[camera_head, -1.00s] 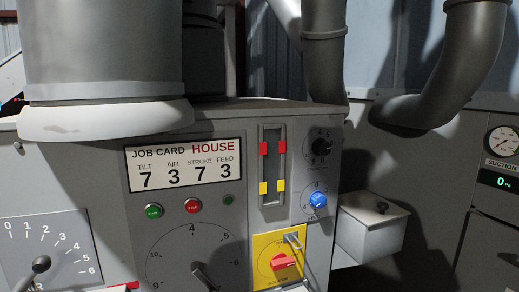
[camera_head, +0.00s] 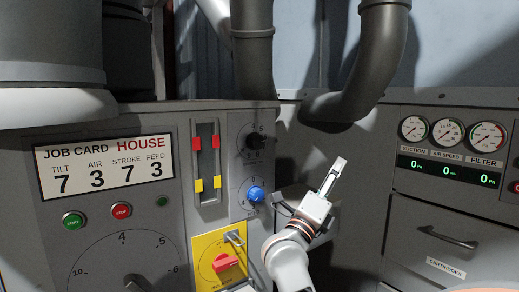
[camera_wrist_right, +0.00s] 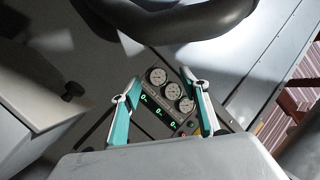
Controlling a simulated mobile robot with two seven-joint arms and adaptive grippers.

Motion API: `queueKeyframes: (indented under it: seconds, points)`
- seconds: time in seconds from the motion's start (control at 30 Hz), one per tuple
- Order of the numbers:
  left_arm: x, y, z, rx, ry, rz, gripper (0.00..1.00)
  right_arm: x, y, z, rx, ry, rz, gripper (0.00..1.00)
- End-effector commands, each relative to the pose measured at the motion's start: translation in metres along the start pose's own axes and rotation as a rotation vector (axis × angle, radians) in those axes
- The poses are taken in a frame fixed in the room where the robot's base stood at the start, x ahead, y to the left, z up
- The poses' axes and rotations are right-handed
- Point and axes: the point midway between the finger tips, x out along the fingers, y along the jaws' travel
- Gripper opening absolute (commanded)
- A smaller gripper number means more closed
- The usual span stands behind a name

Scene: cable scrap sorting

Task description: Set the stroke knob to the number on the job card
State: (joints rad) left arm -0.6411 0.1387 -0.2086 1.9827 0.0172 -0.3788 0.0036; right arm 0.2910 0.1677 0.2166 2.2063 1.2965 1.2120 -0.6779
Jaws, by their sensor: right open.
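The job card (camera_head: 104,168) reads TILT 7, AIR 3, STROKE 7, FEED 3. Below it is a large dial with a black pointer knob (camera_head: 136,284), cut off by the lower edge; its pointer's reading is unclear. To the right are a small black knob (camera_head: 255,142) and a blue knob (camera_head: 255,194) on numbered dials. I cannot read which knob is labelled stroke. My right gripper (camera_head: 338,166) is raised right of the blue knob, touching nothing visible. In the right wrist view its fingers (camera_wrist_right: 160,77) are apart and empty. My left gripper is out of view.
A red switch (camera_head: 226,263) sits on a yellow plate under the blue knob. Green (camera_head: 74,220) and red (camera_head: 121,211) buttons lie under the card. Gauges (camera_head: 448,132) and a cartridge drawer (camera_head: 446,240) are on the right. A thick pipe (camera_head: 375,60) hangs behind my gripper.

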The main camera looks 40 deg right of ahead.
Motion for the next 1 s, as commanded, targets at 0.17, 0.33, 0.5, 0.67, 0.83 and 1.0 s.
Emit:
queueKeyframes:
  seconds: [0.17, 0.33, 0.5, 0.67, 0.83, 1.0]
  points:
    - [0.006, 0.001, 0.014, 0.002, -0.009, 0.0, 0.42, 0.034, 0.037, -0.031, 0.393, 0.243, 0.34, 0.45]
    - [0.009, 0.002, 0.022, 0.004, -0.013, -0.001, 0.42, 0.027, 0.062, 0.005, 0.756, 0.28, 0.724, 0.45]
    - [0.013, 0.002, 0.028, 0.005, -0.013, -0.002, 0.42, -0.001, 0.035, 0.076, 1.062, 0.114, 1.094, 0.45]
    - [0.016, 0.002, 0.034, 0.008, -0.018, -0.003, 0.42, -0.031, -0.02, 0.122, 1.229, -0.117, 1.326, 0.45]
    - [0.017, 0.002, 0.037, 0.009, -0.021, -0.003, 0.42, -0.05, -0.054, 0.138, 1.288, -0.26, 1.428, 0.45]
    - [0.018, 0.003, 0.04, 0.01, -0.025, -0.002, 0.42, -0.051, -0.051, 0.15, 1.294, -0.279, 1.447, 0.45]
